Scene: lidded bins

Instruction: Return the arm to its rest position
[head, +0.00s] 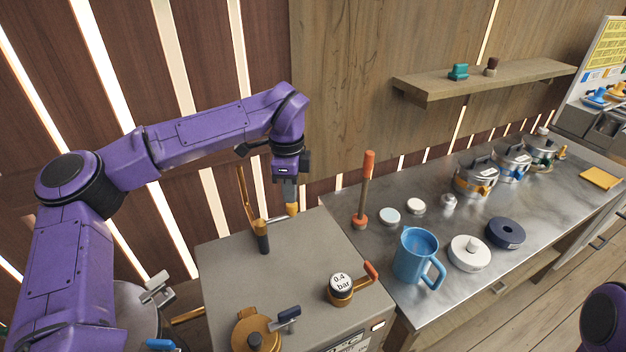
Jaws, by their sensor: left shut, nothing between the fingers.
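My left arm is purple and reaches in from the left side of the head view. Its gripper (291,208) points down above the back right part of a grey box-shaped machine (300,255). The gripper is shut with nothing between its fingers. It is to the right of an upright brass and black lever (260,232) and apart from it. Of my right arm, only a purple part shows at the lower right edge; its gripper is not in view.
The machine top carries a gauge marked 0.4 bar (340,284) with an orange handle and a brass cap (256,333). On the metal counter are an orange-handled rod (364,190), a blue jug (415,256), round lids (468,252) and lidded pots (475,178). A wooden shelf (490,80) hangs above.

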